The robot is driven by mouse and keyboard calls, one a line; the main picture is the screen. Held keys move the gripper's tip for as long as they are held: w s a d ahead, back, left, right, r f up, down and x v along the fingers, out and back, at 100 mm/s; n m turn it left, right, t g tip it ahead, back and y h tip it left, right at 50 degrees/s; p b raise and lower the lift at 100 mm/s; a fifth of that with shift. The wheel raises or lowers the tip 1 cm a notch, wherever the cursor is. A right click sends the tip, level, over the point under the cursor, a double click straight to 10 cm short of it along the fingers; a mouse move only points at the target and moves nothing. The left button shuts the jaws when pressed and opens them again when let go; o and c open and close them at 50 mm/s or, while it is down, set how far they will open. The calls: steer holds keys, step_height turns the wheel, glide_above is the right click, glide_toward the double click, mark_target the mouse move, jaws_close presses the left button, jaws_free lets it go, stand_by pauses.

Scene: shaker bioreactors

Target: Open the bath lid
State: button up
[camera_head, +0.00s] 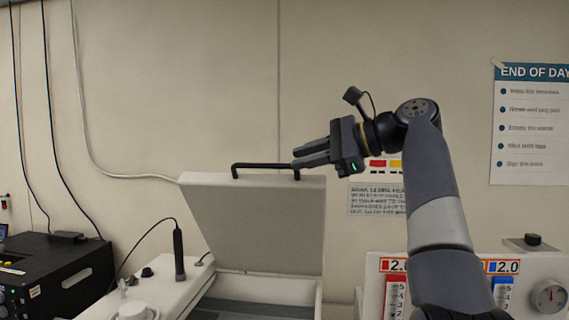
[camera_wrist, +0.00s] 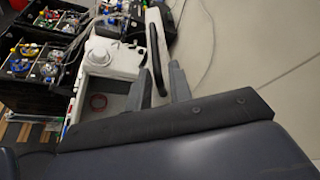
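The bath lid (camera_head: 255,225) is a pale grey panel that stands raised and steeply tilted at the back of the bath (camera_head: 265,290). Its black bar handle (camera_head: 262,166) runs along the top edge. My gripper (camera_head: 296,158) is at the right end of this handle, with its fingers pointing left. In the wrist view the dark handle (camera_wrist: 155,50) shows between my two fingers, with a gap visible beside it, so the fingers look open. I cannot tell whether either finger touches the handle.
A probe (camera_head: 179,254) on a cable stands left of the bath. A black box (camera_head: 55,275) is at the far left. A white panel (camera_head: 375,275) with red and blue scales is at the right. The wall behind carries a poster (camera_head: 530,125) and a small sign (camera_head: 376,198).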

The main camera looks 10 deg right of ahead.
mark_target(277, 166)
steer(key=shift+v, duration=2.2)
steer(key=shift+w+a, duration=0.1)
steer(key=x, duration=1)
steer(key=shift+w+a+f, duration=0.15)
steer(key=shift+a+f, duration=0.05)
steer(key=shift+a, duration=0.1)
steer(key=shift+s, duration=0.25)
steer(key=shift+f, duration=0.1)
steer(key=shift+w, duration=0.1)
